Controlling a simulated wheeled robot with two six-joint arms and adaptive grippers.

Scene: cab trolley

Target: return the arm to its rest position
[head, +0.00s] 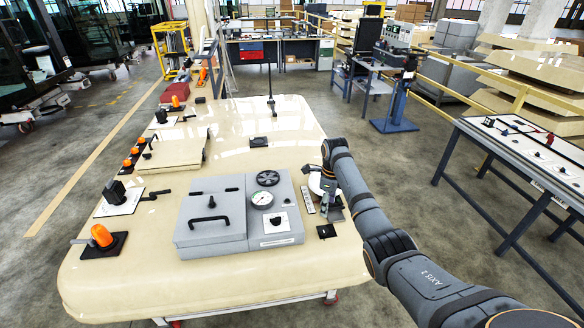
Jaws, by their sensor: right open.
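My right arm reaches in from the lower right of the head view. Its gripper (331,209) points down over the right edge of the cream trolley top (110,285), just right of the grey panel box. The gripper is open; its fingers are small and dark here, and I cannot tell whether they touch anything. A pale round item beside the gripper is partly hidden by the wrist. My left gripper is not in view.
The grey box (210,238) with a black handle and a gauge (262,199) stands close left of the gripper. Orange beacons (102,236) line the left side. A side table (520,150) stands at right. Grey floor lies between the trolley and side table, under my arm.

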